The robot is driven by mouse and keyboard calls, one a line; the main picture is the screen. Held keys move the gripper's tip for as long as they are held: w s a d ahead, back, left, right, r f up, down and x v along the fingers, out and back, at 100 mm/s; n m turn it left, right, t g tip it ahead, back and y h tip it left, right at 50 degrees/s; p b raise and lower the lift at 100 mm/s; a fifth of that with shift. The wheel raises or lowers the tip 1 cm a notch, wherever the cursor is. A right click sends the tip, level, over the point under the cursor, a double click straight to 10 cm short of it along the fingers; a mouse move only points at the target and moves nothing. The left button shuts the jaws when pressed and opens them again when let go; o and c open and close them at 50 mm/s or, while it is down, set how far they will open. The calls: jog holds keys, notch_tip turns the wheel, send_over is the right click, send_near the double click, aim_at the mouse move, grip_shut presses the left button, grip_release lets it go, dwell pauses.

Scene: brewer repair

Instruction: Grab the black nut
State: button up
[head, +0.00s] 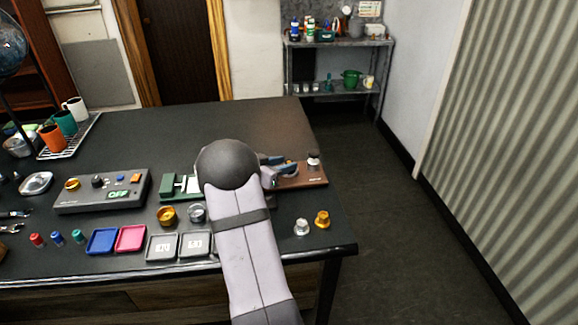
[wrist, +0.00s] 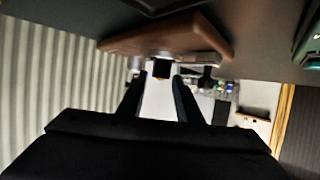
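A small black block-like part, which looks like the black nut (wrist: 161,69), shows in the wrist view between and just beyond the fingertips, beside the brown wooden board. In the head view a small dark and silver piece (head: 313,160) stands on the brown board (head: 306,179); I cannot tell for sure that it is the same part. My gripper (head: 284,166) is over the left part of this board, its fingers pointing right toward that piece. In the wrist view my gripper (wrist: 157,82) is open, with a clear gap and nothing held. My arm hides part of the board.
A green and white device (head: 180,186) is left of my arm. A grey control box (head: 103,191) reading OFF is farther left. A silver knob (head: 301,227) and a gold knob (head: 322,219) stand near the right front edge. The floor right of the dark table (head: 200,122) is clear.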

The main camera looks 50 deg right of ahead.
aim_at(289, 162)
jog(key=shift+p+x, duration=0.35)
jog(key=shift+x, duration=1.35)
jog(key=shift+c, duration=0.4)
grip_shut()
